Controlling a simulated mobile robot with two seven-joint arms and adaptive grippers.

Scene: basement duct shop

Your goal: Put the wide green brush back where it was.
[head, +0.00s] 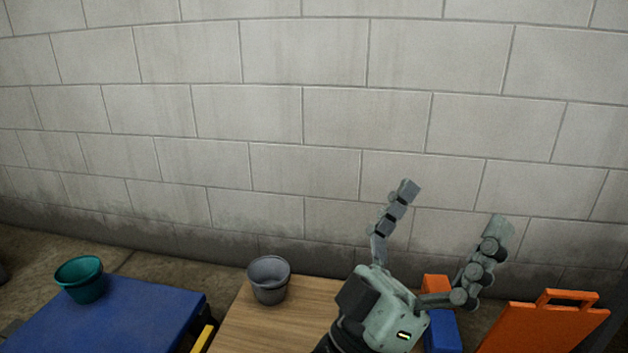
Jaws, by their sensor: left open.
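No wide green brush shows in the head view. My left gripper (453,207) is open, with its two fingers spread apart and pointing up toward the wall. Nothing shows between the fingers. It is over the right part of a wooden table (283,325) and hides some of it. My right gripper is not in view.
A grey pot (268,281) stands on the wooden table, left of the gripper. A teal pot (81,279) stands on a blue-topped table (130,315) at the left. Blue (442,332) and orange (436,284) objects are partly hidden behind the gripper. An orange panel with a handle (545,328) stands at the right. A block wall (300,120) closes the back.

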